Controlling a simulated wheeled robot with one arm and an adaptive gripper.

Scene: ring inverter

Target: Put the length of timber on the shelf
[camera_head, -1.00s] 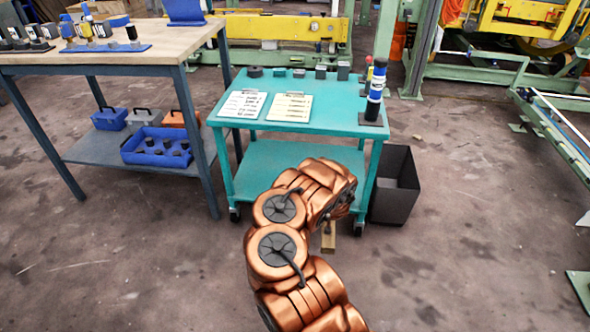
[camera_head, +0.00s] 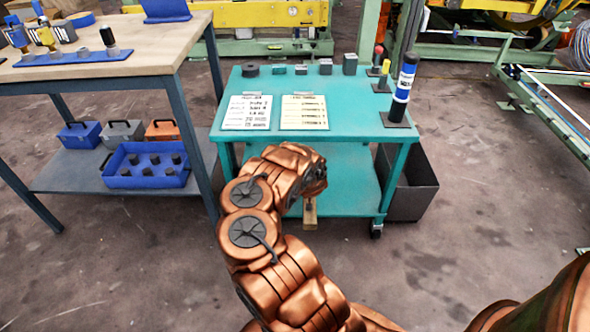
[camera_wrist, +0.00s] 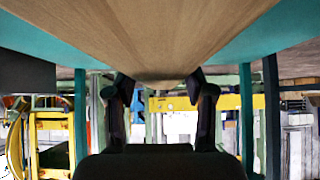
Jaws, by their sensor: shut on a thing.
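The length of timber (camera_wrist: 165,35) is pale brown wood and fills the upper middle of the wrist view. My gripper (camera_wrist: 163,84) has a dark finger at each side of the timber and is shut on it. In the head view only a short end of the timber (camera_head: 310,214) shows, below my arm at the front edge of the teal cart's lower shelf (camera_head: 352,192). My arm hides the gripper and the rest of the timber there. Teal surface shows on both sides of the timber in the wrist view. I cannot tell whether the timber touches the shelf.
The cart's top (camera_head: 355,118) holds two sheets, several small blocks and a blue-white cylinder (camera_head: 403,88). A dark bin (camera_head: 413,187) stands at the cart's right. A workbench (camera_head: 160,48) with a blue crate (camera_head: 146,178) on its lower shelf stands left. The cart's lower shelf looks clear at right.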

